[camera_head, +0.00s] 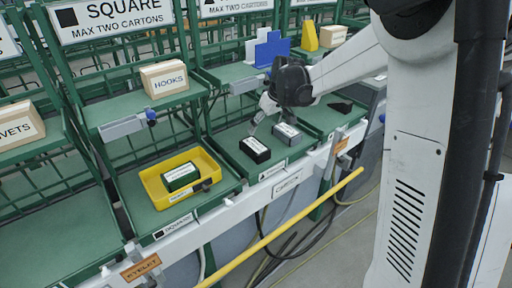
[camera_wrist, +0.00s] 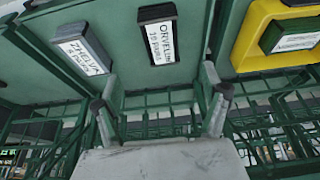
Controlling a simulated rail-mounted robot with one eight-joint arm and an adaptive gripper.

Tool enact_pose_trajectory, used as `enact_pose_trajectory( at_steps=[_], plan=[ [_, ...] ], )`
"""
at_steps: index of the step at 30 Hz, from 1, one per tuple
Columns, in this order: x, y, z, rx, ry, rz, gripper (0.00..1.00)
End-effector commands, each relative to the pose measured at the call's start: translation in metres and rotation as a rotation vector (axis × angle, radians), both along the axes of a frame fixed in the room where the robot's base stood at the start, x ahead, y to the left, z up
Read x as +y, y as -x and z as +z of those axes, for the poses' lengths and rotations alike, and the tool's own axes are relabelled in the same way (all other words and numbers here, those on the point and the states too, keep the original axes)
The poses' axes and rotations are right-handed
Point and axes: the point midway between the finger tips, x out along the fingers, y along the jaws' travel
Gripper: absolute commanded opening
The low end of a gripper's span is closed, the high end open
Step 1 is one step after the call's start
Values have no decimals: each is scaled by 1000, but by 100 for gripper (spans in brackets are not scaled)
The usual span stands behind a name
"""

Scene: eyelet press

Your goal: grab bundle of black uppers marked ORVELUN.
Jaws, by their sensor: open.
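The black bundle marked ORVELUN (camera_wrist: 158,12) is at the top centre of the wrist view, its white label facing up. In the head view the black bundle (camera_head: 255,156) lies on a green shelf tray, left of a grey bundle (camera_head: 287,138). My gripper (camera_head: 270,119) is open and empty, above and behind the two bundles. In the wrist view my gripper (camera_wrist: 160,98) has its two fingers spread, apart from the black bundle, which sits beyond the gap between the fingertips. The grey bundle (camera_wrist: 98,44) there has a label only partly readable.
A yellow tray (camera_head: 150,185) with a green labelled bundle (camera_head: 181,170) stands in the bay to the left. Green mesh dividers (camera_head: 215,115) and an upper shelf with a HOOKS carton (camera_head: 164,78) are close by. A yellow rail (camera_head: 290,225) runs along the front.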

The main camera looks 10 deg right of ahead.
Motion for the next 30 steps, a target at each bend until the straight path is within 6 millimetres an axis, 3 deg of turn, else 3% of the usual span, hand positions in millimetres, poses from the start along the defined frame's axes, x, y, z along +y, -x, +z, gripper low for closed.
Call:
enact_pose_trajectory(
  at_steps=[12,23,30],
  plan=[
    [11,-24,-62,0,0,1,77],
    [14,-31,-82,0,0,0,77],
    [22,-39,-110,0,0,0,77]
  ],
)
